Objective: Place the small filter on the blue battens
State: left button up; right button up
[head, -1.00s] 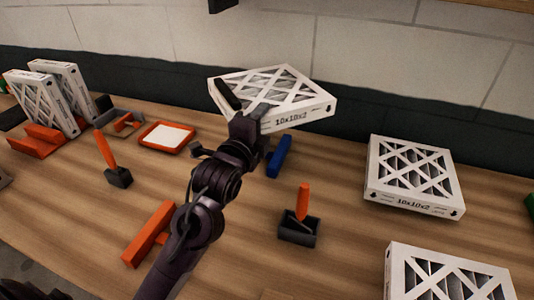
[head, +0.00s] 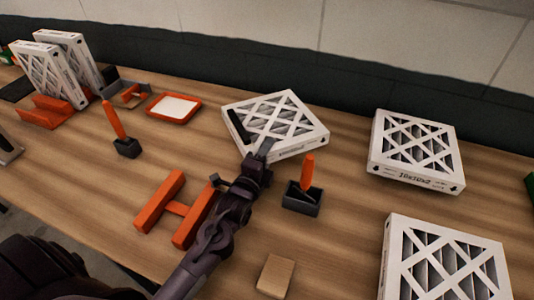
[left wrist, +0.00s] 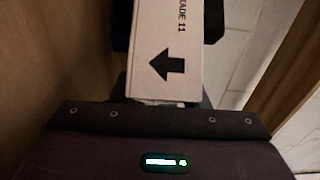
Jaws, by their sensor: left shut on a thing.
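The small filter (head: 285,122) is a white-framed box with a lattice face, lying nearly flat at the back middle in the head view. My left gripper (head: 246,136) is shut on its near left edge, one dark finger lying over the top face. In the left wrist view the filter's white side (left wrist: 168,45) with a black arrow sits between the fingers. The blue battens are hidden in the head view, apparently by the filter. I cannot tell whether the filter touches them. My right gripper is not in view.
Two more filters (head: 415,150) (head: 440,262) lie at right. Upright filters (head: 52,72) stand in an orange rack at back left. An orange tray (head: 173,107), orange battens (head: 160,201), a dark holder with orange handle (head: 302,198), another (head: 126,147) and a wooden block (head: 275,276) surround the arm.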

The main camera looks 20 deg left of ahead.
pick_arm(q)
jog(key=shift+f, duration=0.25)
jog(key=shift+f, duration=0.15)
jog(key=o, duration=1)
jog(key=s+b, duration=0.2)
jog(key=s, duration=0.9)
jog(key=shift+d, duration=0.1)
jog(key=shift+s+r, duration=0.2)
jog(key=shift+s, duration=0.35)
